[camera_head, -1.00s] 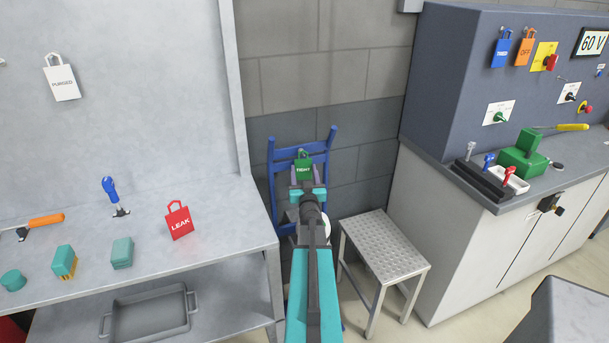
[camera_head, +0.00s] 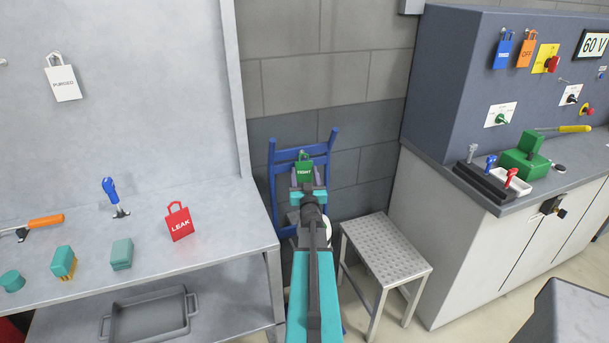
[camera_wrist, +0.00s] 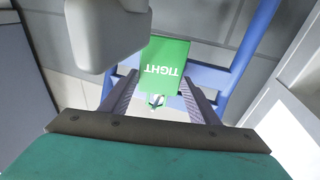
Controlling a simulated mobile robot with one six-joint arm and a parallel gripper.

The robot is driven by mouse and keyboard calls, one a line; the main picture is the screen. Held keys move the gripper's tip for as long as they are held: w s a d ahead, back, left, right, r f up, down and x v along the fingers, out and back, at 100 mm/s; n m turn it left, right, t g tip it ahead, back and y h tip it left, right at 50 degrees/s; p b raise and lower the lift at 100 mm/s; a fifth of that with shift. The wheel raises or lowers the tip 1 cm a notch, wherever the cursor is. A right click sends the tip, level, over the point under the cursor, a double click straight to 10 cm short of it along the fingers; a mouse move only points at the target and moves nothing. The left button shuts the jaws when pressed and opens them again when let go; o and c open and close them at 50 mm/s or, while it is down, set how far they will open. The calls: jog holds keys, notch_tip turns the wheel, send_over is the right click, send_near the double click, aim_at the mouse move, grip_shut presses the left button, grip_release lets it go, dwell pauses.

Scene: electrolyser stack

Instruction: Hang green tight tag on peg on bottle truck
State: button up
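The green TIGHT tag (camera_head: 304,171) is at the upper crossbar of the blue bottle truck (camera_head: 276,200), with its handle at the top. It appears to hang there, but the peg itself is hard to make out. In the wrist view, the tag (camera_wrist: 166,62) appears upside down, with a small pale peg-like end (camera_wrist: 156,101) at its handle. My gripper (camera_head: 304,180) is just in front of the tag. My arm hides the truck's lower part.
A metal step stool (camera_head: 388,252) stands right of the truck, before the grey cabinet (camera_head: 440,235). A workbench (camera_head: 235,235) on the left holds a red LEAK tag (camera_head: 179,222) and tools. A white PURGED tag (camera_head: 62,82) hangs on its back panel.

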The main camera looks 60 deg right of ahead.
jog(key=o, duration=0.4)
jog(key=shift+s, duration=0.1)
jog(key=b+v, duration=0.1)
jog(key=v, duration=1)
jog(key=shift+a, duration=0.25)
jog(key=shift+s+a, duration=0.1)
jog(key=p+v, duration=0.1)
jog(key=p, duration=0.3)
jog(key=shift+s+a, duration=0.25)
jog(key=shift+a, duration=0.05)
